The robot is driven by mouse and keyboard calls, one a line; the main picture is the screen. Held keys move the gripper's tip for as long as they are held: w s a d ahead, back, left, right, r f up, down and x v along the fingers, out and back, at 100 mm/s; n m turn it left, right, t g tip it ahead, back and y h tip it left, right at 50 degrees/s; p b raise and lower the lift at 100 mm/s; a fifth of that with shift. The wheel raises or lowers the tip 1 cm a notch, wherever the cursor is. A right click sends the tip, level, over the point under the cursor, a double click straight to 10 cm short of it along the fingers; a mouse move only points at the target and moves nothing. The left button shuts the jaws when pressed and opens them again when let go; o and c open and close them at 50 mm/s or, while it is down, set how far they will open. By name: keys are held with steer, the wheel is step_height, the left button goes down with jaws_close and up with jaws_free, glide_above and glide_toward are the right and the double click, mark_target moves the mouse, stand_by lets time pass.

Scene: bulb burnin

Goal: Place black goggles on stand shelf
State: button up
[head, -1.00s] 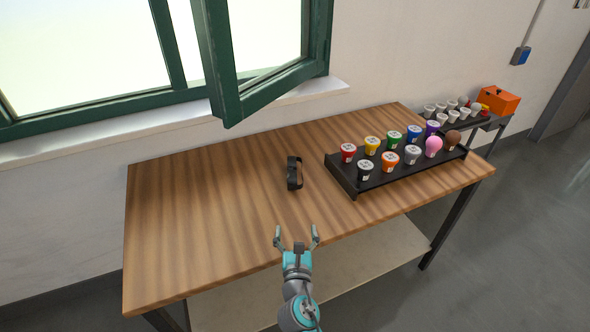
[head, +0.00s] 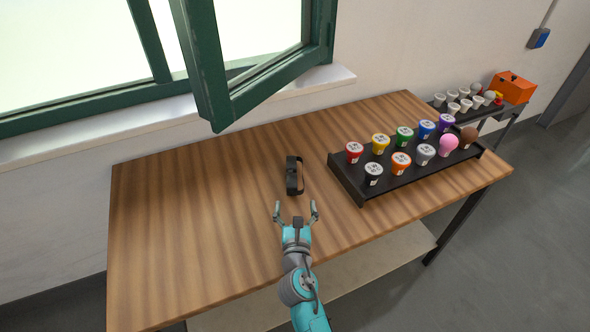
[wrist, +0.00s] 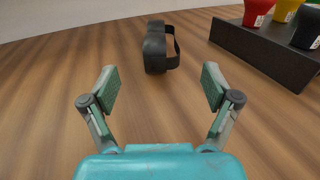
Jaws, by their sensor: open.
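The black goggles (head: 292,176) lie on the wooden table, left of the black rack. They also show in the wrist view (wrist: 155,48), ahead of the fingers and centred between them, with the strap loop on the right side. My gripper (head: 297,207) is open and empty over the table, just short of the goggles on the near side. Its two fingers also show spread apart in the wrist view (wrist: 158,88). A dark shelf on a stand (head: 485,113) is beyond the table's right end; I cannot tell if it is the stand shelf.
The black rack (head: 345,181) holds several coloured cups and bulbs to the right of the goggles. An orange box (head: 515,88) and several white cups stand on the dark shelf. An open green window sash (head: 203,65) overhangs the table's back. The table's left side is clear.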

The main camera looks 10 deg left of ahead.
mark_target(295, 178)
steer(key=x, duration=1.1)
steer(key=shift+d+r, duration=0.1)
steer(key=shift+d, duration=0.1)
steer(key=shift+s, duration=0.1)
steer(key=shift+r, duration=0.1)
steer(key=c, duration=1.4)
